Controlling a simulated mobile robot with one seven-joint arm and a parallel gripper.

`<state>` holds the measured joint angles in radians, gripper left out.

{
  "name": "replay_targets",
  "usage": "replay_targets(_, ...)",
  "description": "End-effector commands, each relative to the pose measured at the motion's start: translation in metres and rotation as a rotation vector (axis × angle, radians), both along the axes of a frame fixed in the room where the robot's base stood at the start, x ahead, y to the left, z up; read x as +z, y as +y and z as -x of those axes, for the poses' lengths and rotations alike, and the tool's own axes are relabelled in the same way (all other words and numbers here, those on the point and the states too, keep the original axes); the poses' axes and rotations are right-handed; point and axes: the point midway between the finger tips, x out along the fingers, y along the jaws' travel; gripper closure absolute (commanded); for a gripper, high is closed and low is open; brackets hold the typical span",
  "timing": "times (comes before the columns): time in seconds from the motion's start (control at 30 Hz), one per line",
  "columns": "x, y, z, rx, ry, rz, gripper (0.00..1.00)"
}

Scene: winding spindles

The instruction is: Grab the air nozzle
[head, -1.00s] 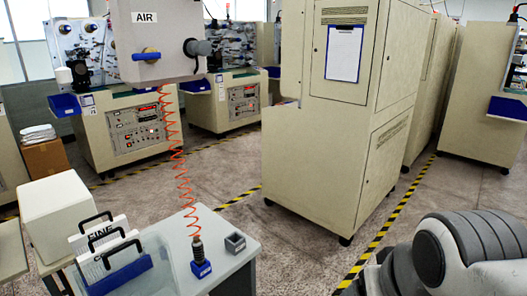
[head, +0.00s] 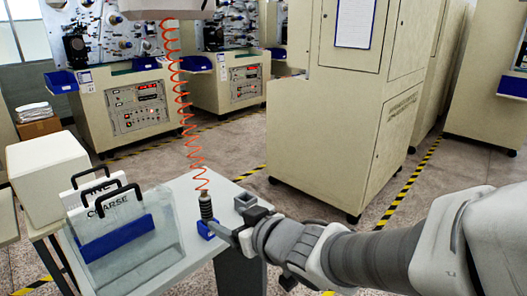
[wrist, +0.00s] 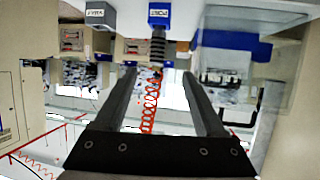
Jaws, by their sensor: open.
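The air nozzle (head: 206,206) is dark grey and ribbed. It stands upright in a small blue holder (head: 205,231) on the white table, with a red coiled hose (head: 183,100) rising from its top. My gripper (head: 217,231) is open and reaches in from the right, low beside the nozzle and holder. In the wrist view, which looks upside down, the nozzle (wrist: 158,45) and its blue holder (wrist: 158,14) lie ahead, in line with the gap between my open fingers (wrist: 159,76). The gap holds nothing gripped. Whether the fingertips flank the nozzle is unclear.
A small grey box (head: 245,201) stands close right of the nozzle, near my gripper. A tall cabinet (head: 315,140) stands behind, on clear floor.

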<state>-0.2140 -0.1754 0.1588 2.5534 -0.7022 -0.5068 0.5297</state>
Motion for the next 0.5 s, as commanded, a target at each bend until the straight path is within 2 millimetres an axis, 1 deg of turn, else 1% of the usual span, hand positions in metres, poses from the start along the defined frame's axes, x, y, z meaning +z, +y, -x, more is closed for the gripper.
replay_targets(0.27, 0.000, 0.011, -0.008, 0.014, 0.007, -0.009, 0.28)
replay_targets(0.47, -0.005, 0.016, -0.016, 0.006, 0.004, -0.003, 0.28)
replay_targets(0.5, -0.009, 0.018, -0.019, 0.004, 0.003, -0.002, 0.28)
